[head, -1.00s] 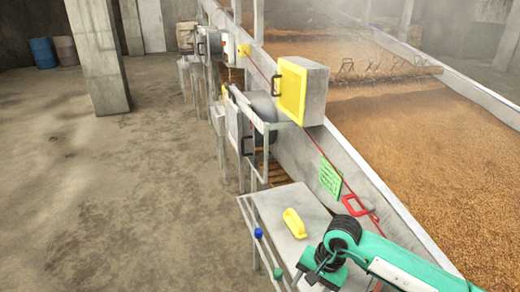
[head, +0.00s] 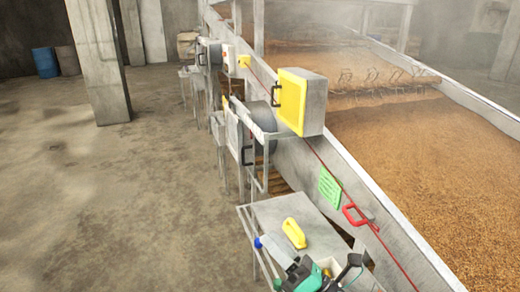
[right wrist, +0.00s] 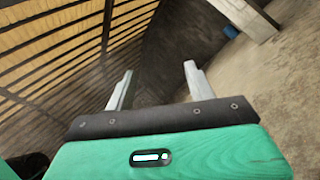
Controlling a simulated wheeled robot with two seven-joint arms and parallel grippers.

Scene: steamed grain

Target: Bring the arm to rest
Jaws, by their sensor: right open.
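My right gripper (head: 276,252) is low in the head view, over the front part of the small grey table (head: 283,214), with its green and black body at the bottom edge. In the right wrist view its two pale fingers stand apart with nothing between them, so the gripper (right wrist: 157,82) is open and empty. It points at open space, with a slatted wall and bare floor beyond. My left gripper is in neither view.
A yellow handled tool (head: 294,233) lies on the table just beyond my right gripper. A red handle (head: 355,215) and green sign (head: 329,187) are on the grain bed's side wall. A yellow-fronted box (head: 301,102) stands farther back. Concrete floor (head: 130,200) at left is clear.

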